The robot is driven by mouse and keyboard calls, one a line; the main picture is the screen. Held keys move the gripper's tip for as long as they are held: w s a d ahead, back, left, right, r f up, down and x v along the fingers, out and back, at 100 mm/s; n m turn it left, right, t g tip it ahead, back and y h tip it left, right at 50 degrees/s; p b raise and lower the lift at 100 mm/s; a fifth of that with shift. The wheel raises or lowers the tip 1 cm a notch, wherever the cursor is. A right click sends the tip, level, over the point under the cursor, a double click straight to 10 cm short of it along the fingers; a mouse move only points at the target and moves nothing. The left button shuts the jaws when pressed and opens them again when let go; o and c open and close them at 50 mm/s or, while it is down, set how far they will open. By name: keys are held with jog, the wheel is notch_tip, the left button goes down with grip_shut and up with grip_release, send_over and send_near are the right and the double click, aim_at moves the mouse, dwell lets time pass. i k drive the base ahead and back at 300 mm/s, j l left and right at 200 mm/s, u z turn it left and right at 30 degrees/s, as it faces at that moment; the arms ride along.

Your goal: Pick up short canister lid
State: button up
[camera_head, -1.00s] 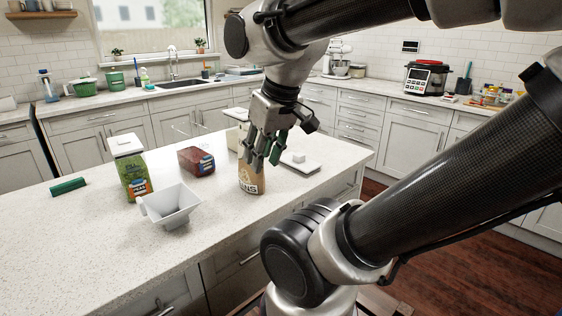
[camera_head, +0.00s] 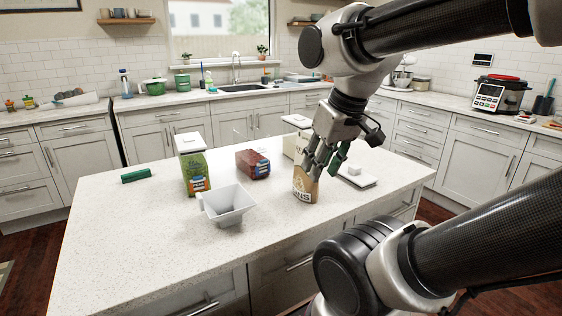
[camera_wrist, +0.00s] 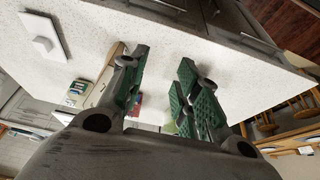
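A flat white square lid with a knob (camera_head: 357,176) lies on the island counter, right of my gripper; it also shows at the upper left of the wrist view (camera_wrist: 43,36). A second white lid (camera_head: 297,121) is raised behind my gripper, partly hidden. A third (camera_head: 188,143) sits above the green package. I cannot tell by label which one is the short canister's. My gripper (camera_head: 321,160) points down over the top of a brown beans bag (camera_head: 304,187). In the wrist view its green-padded fingers (camera_wrist: 160,80) are apart with nothing held between them.
A green bar (camera_head: 135,175) lies at the left. The front left counter is clear.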

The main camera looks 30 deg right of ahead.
aim_at(362, 181)
jog(key=l+z, duration=0.2)
jog(key=l, duration=0.2)
jog(key=i+l+z, duration=0.2)
jog(key=l, duration=0.2)
jog(key=l+z, duration=0.2)
jog(key=l, duration=0.25)
